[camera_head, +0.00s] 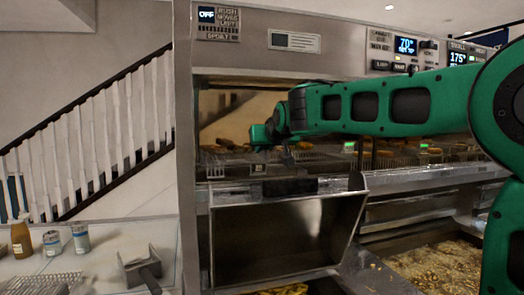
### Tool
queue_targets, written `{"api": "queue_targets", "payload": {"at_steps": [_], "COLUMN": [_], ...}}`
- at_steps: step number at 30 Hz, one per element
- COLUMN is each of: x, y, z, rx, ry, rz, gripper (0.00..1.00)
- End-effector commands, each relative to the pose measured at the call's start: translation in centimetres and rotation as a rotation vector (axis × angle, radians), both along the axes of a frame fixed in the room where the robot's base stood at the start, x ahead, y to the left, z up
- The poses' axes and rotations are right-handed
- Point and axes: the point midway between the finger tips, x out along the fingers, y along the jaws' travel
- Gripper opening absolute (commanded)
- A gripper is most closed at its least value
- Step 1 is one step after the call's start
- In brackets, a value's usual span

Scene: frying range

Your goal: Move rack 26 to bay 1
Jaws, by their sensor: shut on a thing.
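My gripper (278,150) is at the end of the green arm, in front of the heated cabinet, pointing down. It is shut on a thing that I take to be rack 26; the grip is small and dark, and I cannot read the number. A small pale tag (258,168) shows just below the gripper. Wire racks of browned food (380,158) stand along the cabinet shelf to the right, partly behind my arm. Small green displays (349,147) show on the shelf. I cannot tell which bay is bay 1.
A large open metal bin (275,240) with a dark block on its top edge is just below the gripper. Fried food lies in a tray (440,265) at lower right. A steel post (184,150) stands left. Bottles (21,238) and a scoop (140,265) are on the left counter.

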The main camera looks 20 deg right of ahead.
Motion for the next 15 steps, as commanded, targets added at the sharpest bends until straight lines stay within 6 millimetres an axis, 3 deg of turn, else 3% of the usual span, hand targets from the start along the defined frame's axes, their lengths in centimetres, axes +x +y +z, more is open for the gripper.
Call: {"api": "queue_targets", "payload": {"at_steps": [11,12,13,15], "x": [0.00,-0.01,-0.01,0.00], "y": [-0.01,-0.02,-0.02,-0.02], "z": [-0.64,-0.74,-0.74,-0.74], "rx": [0.001,0.000,0.000,0.000], "ry": [-0.002,0.000,0.000,0.000], "rz": [0.000,0.000,0.000,0.000], "gripper": [0.00,0.15,0.22,0.26]}}
